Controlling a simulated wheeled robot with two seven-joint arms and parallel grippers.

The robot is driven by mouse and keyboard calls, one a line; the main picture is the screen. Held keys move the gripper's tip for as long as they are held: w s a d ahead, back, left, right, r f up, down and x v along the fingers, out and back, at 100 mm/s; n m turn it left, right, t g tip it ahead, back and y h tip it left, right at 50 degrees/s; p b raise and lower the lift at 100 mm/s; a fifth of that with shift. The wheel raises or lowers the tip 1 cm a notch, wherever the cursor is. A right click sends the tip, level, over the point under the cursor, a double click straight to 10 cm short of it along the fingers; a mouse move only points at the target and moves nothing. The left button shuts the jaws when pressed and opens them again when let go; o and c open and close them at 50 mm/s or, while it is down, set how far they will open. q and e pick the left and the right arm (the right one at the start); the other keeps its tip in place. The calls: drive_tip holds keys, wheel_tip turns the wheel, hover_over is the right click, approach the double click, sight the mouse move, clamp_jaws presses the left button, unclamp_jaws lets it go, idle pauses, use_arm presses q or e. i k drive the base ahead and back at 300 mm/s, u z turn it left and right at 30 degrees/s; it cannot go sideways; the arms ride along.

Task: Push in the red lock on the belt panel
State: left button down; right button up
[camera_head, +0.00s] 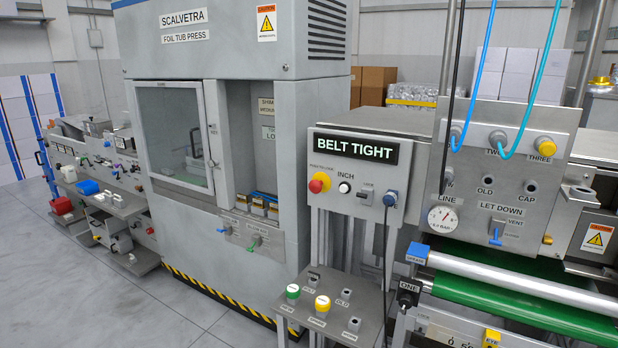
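The belt panel (341,208) is a grey box right of the middle, with a dark display (356,148) on top reading BELT TIGHT. The red lock (315,187) is a round red button on a yellow surround at the panel's left side. A small label above it is too small to read surely. It appears to stand out from the panel face. Neither of my grippers is in view, and nothing covers the lock.
A white INCH button (344,187) sits just right of the lock, and a blue knob (389,199) with a black cable is at the panel's right edge. Below stands a small stand (330,290) with green and yellow caps. The green belt (530,300) runs at right.

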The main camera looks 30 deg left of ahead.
sight(315, 187)
drive_tip(key=u, duration=0.4)
drive_tip(key=i, duration=1)
drive_tip(key=z, duration=0.25)
